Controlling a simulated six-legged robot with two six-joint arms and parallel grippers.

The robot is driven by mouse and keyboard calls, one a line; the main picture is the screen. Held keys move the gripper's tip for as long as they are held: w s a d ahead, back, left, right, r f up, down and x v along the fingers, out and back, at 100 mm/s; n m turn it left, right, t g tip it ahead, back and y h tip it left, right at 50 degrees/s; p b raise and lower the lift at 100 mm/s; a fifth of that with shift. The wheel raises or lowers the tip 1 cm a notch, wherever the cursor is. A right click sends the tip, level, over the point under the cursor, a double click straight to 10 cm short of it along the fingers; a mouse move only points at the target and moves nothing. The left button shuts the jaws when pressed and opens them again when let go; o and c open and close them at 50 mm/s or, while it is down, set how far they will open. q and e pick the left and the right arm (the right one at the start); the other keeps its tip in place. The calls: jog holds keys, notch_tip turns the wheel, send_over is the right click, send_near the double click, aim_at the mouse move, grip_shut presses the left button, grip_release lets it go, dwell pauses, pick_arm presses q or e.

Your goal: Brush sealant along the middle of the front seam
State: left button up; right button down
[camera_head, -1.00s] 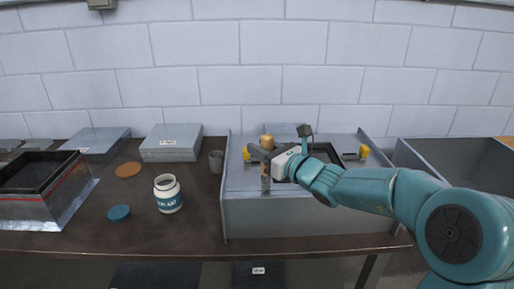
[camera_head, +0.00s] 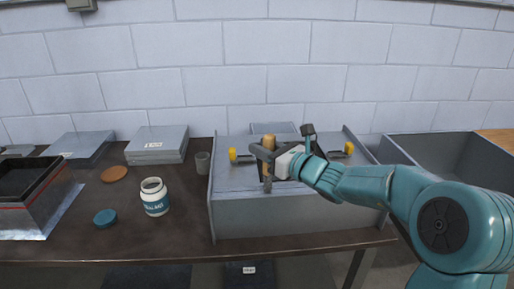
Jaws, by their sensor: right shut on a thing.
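My right gripper (camera_head: 268,160) is shut on a brush with a wooden handle (camera_head: 268,140), which stands roughly upright between the fingers. The brush's lower end is at the front of the grey sheet-metal duct piece (camera_head: 290,215), near the top edge of its front face. I cannot tell whether the bristles touch the metal. The gripper and forearm hide part of the duct's top. An open white sealant jar (camera_head: 154,198) with a blue label stands on the table left of the duct. My left gripper is not in view.
Yellow-handled clamps (camera_head: 233,154) and (camera_head: 348,148) sit on the duct top. A blue lid (camera_head: 105,217), an orange-brown disc (camera_head: 114,174) and a grey cup (camera_head: 202,162) are on the table (camera_head: 120,243). A black-lined box (camera_head: 28,190) is at left, a grey bin (camera_head: 450,160) at right.

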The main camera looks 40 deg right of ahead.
jog(key=shift+s+d+f, duration=0.15)
jog(key=shift+s+d, duration=0.05)
jog(key=shift+d, duration=0.05)
jog(key=d, duration=0.1)
jog(key=s+d, duration=0.1)
jog(key=shift+s+d+p, duration=0.3)
jog(key=shift+d, duration=0.05)
dwell(0.4)
jog(key=d, duration=0.1)
jog(key=s, duration=0.1)
jog(key=d, duration=0.1)
jog(key=shift+s+d+r+p, duration=0.25)
jog(key=shift+d+r+p, duration=0.05)
jog(key=shift+d, duration=0.05)
